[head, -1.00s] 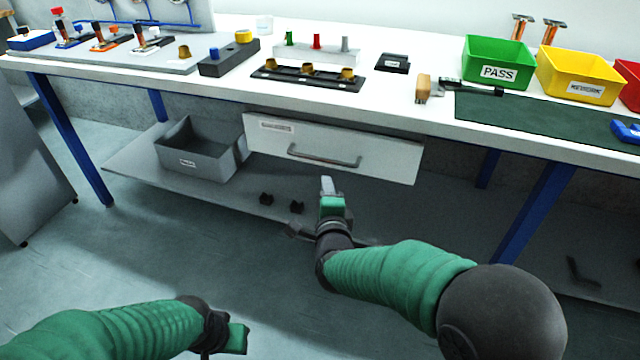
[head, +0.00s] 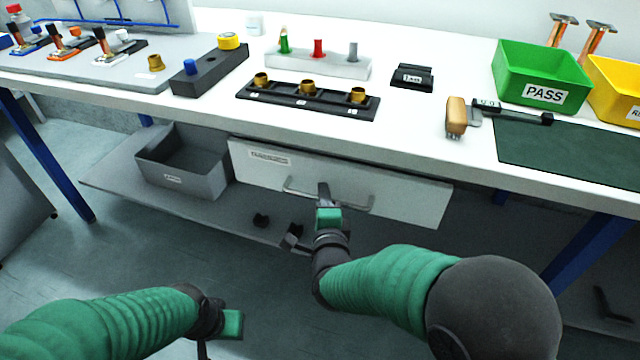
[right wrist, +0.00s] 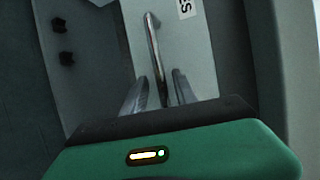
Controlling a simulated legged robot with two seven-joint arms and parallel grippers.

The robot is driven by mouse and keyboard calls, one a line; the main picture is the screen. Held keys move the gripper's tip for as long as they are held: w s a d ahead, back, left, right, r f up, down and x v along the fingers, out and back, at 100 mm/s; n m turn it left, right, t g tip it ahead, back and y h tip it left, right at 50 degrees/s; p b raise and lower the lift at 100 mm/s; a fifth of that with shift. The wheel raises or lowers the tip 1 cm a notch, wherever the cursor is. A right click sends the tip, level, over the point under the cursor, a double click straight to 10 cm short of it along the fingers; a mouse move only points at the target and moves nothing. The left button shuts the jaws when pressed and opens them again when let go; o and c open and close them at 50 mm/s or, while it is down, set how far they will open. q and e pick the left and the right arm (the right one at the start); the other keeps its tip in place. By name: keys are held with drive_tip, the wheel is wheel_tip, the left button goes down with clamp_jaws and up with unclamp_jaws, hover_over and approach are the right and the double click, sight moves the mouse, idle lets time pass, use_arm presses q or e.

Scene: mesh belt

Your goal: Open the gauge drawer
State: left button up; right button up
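The gauge drawer (head: 410,197) has a pale front with a label at its upper left and hangs under the bench top; it looks shut. Its grey bar handle (head: 357,207) crosses the front. My right gripper (head: 324,192) is at the middle of the handle and hides part of it. In the right wrist view the handle (right wrist: 152,42) runs between the two fingers of my right gripper (right wrist: 159,85), which stand apart with a gap visible. My left gripper (head: 232,323) is low at the left, away from the drawer; its fingers are not clear.
The white bench top (head: 440,165) overhangs the drawer. A grey bin (head: 180,180) stands on the lower shelf left of the drawer. Blue legs (head: 580,250) flank the space. The floor in front is clear. A green PASS bin (head: 543,95) stands on top.

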drive_tip(key=shift+w, duration=0.1)
drive_tip(key=shift+d+r, duration=0.15)
drive_tip(key=shift+c, duration=0.6)
drive_tip(key=c, duration=0.5)
clamp_jaws()
drive_tip(key=shift+s, duration=0.2)
